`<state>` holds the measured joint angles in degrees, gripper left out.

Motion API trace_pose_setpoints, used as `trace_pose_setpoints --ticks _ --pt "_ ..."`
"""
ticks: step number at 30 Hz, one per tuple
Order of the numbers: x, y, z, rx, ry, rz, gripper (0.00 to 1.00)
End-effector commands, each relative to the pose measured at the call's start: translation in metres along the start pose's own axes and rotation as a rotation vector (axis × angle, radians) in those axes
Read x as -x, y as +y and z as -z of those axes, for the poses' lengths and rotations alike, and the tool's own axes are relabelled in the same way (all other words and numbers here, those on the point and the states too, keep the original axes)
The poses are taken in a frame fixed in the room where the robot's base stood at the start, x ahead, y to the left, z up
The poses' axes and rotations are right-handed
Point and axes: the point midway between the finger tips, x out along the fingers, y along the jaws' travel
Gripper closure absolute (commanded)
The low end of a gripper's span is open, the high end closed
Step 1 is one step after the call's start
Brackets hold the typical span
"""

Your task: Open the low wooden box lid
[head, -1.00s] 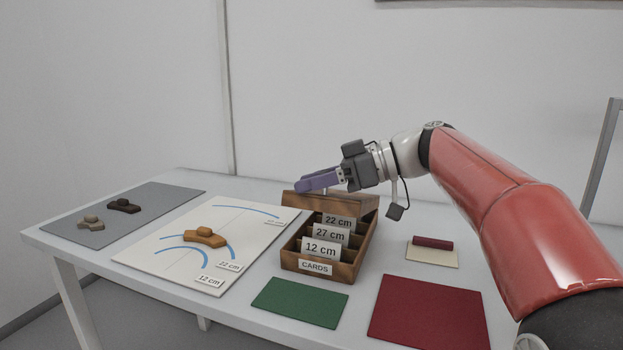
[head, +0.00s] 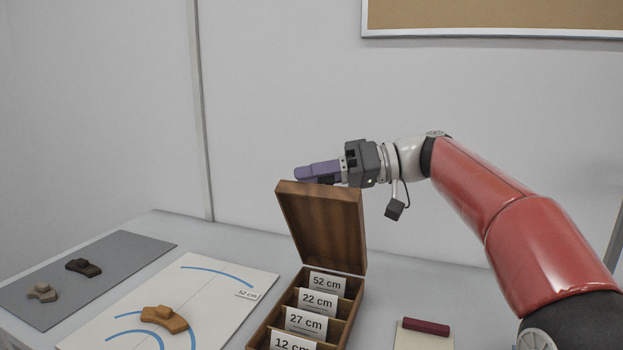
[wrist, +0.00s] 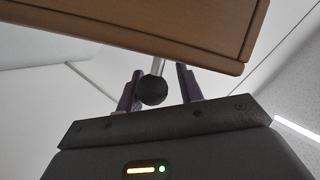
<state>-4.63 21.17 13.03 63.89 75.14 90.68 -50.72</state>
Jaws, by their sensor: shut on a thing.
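The low wooden box (head: 342,318) stands on the table with its lid (head: 325,225) raised to near upright at the back; the compartments are exposed. In the wrist view the lid (wrist: 165,28) crosses the top. A dark round knob (wrist: 152,91) on a metal stem joins the lid and sits between the purple fingers of my gripper (wrist: 160,82). In the head view my gripper (head: 312,172) is at the lid's upper edge, shut on the knob, which the fingers hide there.
Label cards (head: 318,302) stand in the box. Left of it lie a white sheet (head: 215,312) with blue arcs and an orange-brown sherd (head: 164,318), and a grey mat (head: 100,265) with two sherds. A dark red roll (head: 426,327) lies on a cream card at right.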

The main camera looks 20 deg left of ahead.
Motion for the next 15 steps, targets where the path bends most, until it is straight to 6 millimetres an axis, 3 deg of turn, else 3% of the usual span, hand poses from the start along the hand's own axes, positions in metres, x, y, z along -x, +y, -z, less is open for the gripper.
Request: trace_pose_setpoints --ticks 1,15 --pt "0.0048 0.0136 -0.0046 -0.030 -0.002 -0.016 1.00" --pt "0.0060 0.0166 -0.0036 -0.059 0.003 -0.005 1.00"
